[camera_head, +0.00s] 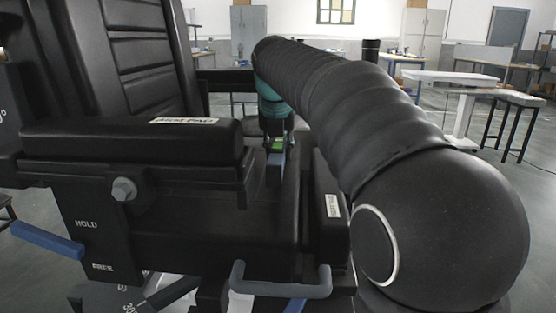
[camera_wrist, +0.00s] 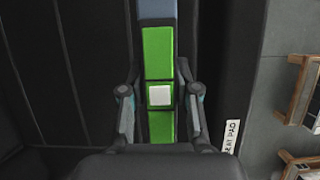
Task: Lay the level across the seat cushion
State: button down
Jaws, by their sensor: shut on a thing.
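The level (camera_wrist: 158,55) is a long bar with green faces, a white square in the middle and a blue-grey end. My gripper (camera_wrist: 159,95) is shut on it, one finger on each side near the white square. In the head view, the level (camera_head: 274,170) shows between the armrest and the right side of the seat, below my gripper (camera_head: 276,137). The black seat cushion (camera_wrist: 75,75) lies under it in the wrist view; its edge carries a "SEAT PAD" label. I cannot tell whether the level touches the cushion. Its near end is partly hidden.
A black armrest (camera_head: 130,142) labelled "ARM PAD" stands close left of the level, with the tall backrest (camera_head: 125,50) behind. A grey handle (camera_head: 281,285) sits at the front. In the wrist view, wooden-framed furniture (camera_wrist: 299,90) stands on the floor to the right.

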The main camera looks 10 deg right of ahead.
jog(key=shift+f, duration=1.15)
jog(key=shift+f, duration=0.15)
jog(key=c, duration=0.8)
grip_release()
jog(key=shift+c, duration=0.2)
jog(key=p+v, duration=0.1)
jog(key=v, duration=1.1)
